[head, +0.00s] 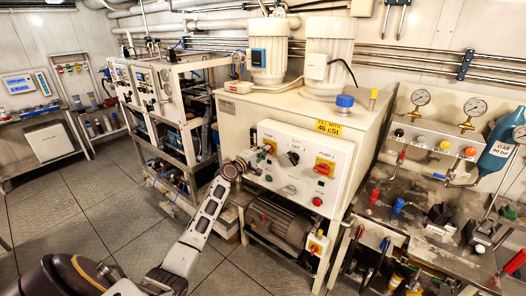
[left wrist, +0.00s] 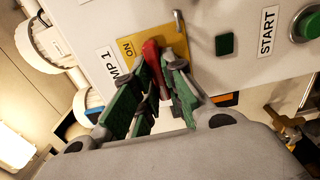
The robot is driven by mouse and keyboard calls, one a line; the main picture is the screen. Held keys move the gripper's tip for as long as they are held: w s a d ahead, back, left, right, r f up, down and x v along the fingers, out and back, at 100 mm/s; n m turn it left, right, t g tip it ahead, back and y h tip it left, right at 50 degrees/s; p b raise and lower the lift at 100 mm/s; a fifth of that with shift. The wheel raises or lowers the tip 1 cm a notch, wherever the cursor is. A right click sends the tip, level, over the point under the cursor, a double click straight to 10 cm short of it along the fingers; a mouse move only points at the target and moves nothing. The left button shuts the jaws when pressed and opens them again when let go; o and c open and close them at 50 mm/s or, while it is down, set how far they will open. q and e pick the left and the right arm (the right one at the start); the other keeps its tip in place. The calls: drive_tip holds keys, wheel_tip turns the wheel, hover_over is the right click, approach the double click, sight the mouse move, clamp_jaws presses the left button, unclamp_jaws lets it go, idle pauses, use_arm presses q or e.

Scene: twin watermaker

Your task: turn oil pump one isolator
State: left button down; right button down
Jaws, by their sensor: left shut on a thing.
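The oil pump one isolator is a red handle (left wrist: 153,57) on a yellow plate (left wrist: 159,41) marked ON, beside a label ending in "MP 1" in the left wrist view. In the head view it sits at the upper left of the white control panel (head: 304,187), partly behind my left gripper (head: 262,154). In the left wrist view, the green-padded fingers of my left gripper (left wrist: 158,85) are shut on the red handle, one on each side. My right gripper is not in view.
A second red and yellow isolator (head: 324,167), labelled Pump 2, is to the right on the panel. A green START button (left wrist: 307,24) is near. A grey motor (head: 281,222) lies below. A cluttered workbench (head: 437,250) stands at right; open floor (head: 75,225) lies left.

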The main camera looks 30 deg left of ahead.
use_arm(q)
drive_tip(key=c, duration=1.5)
unclamp_jaws()
drive_tip(key=shift+s, duration=0.1)
drive_tip(key=shift+s+a, duration=0.15)
drive_tip(key=shift+s, duration=1.8)
drive_tip(key=shift+s+a, duration=0.2)
drive_tip(key=shift+s, duration=1.75)
drive_tip(key=shift+s+a, duration=0.15)
drive_tip(key=shift+s, duration=1.8)
